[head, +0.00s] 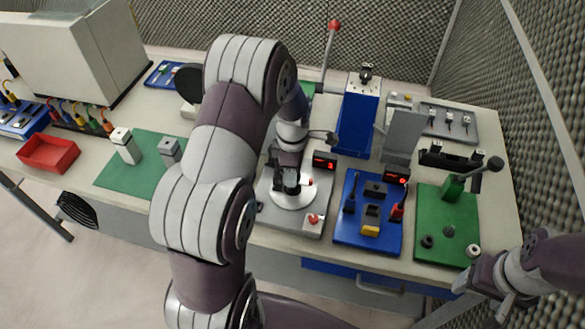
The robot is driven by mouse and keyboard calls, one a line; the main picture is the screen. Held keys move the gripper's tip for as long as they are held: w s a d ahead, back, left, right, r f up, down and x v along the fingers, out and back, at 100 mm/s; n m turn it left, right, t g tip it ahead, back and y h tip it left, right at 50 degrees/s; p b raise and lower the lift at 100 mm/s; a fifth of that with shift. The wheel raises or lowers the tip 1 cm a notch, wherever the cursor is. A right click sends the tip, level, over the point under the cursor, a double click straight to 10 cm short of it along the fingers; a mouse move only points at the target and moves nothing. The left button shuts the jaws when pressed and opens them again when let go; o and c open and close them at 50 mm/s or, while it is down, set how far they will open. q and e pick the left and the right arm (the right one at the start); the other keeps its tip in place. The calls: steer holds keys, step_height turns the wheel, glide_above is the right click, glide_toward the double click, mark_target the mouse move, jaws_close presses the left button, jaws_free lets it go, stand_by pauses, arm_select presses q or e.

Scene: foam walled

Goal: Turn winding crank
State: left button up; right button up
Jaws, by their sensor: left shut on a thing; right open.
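A grey winding unit (272,222) lies on the table with a round white disc (297,202) on it. A small display (324,161) at its back edge shows what looks like a red 3. My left gripper (290,187) points down over the disc and is shut on a dark upright crank knob, mostly hidden by the fingers. The crank's arm cannot be made out. My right gripper (487,290) is open and empty at the lower right, apart from the table's front edge.
A red button (314,219) sits on the unit's front corner. To the right are a blue board (345,230) with switches and a green board (430,205) with a black-handled lever. A green mat (115,178) with blocks and a red tray (48,153) are left.

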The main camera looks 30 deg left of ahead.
arm_select(q)
steer(key=shift+w+r+m+p, duration=0.1)
steer(key=shift+m+p, duration=0.55)
steer(key=shift+m, duration=2.25)
steer(key=shift+m+p, duration=0.55)
steer(key=shift+m, duration=2.55)
steer(key=shift+m+p, duration=0.35)
steer(key=shift+m, duration=2.45)
steer(key=shift+m+p, duration=0.3)
steer(key=shift+m, duration=5.7)
steer(key=shift+m+p, duration=0.4)
steer(key=shift+m, duration=8.7)
